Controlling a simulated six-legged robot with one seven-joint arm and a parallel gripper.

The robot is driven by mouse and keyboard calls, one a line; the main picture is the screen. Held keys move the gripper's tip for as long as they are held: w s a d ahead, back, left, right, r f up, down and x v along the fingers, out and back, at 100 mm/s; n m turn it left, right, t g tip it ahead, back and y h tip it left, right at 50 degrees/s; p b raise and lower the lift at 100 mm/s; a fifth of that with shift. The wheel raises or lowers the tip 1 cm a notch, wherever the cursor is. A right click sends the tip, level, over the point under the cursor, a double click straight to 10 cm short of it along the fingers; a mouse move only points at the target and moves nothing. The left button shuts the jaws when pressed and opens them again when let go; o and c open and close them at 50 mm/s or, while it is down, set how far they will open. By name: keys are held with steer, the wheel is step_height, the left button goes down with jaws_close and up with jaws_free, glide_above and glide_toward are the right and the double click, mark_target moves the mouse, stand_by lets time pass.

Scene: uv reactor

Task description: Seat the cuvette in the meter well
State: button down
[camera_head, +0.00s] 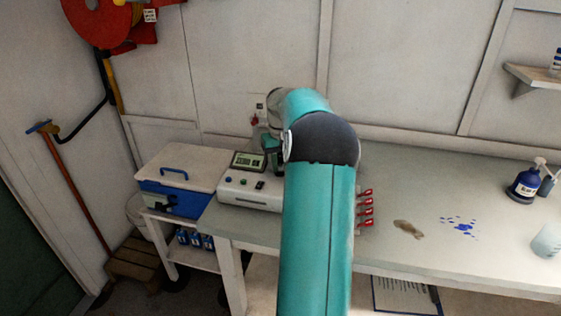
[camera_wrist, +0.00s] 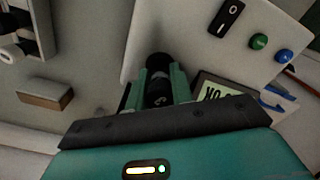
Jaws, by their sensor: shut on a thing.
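The meter (camera_head: 245,195) is a white box with a lit display on the bench; in the wrist view its white panel (camera_wrist: 185,45) carries a black switch and green and blue buttons. My gripper (camera_wrist: 160,78) has its green fingers shut on a dark cylindrical piece, which I take to be the cuvette (camera_wrist: 158,92). The fingers are over or close to the meter's edge by the display. In the head view, my gripper (camera_head: 272,146) shows behind the display, partly hidden by my arm. I cannot make out the well or whether the cuvette touches it.
A blue and white cooler (camera_head: 178,175) stands left of the meter. Red-capped items (camera_head: 365,208) lie right of my arm. A brown smear (camera_head: 408,229) and blue spots (camera_head: 462,227) mark the bench. A blue bottle (camera_head: 524,184) stands far right. A wall rises behind.

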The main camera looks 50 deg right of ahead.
steer(key=shift+f, duration=0.75)
steer(key=c, duration=1.1)
jaws_free()
steer(key=shift+a, duration=0.1)
steer(key=shift+c, duration=0.2)
steer(key=shift+f, duration=0.1)
step_height(320, 180, up, 14)
steer(key=shift+r, duration=0.1)
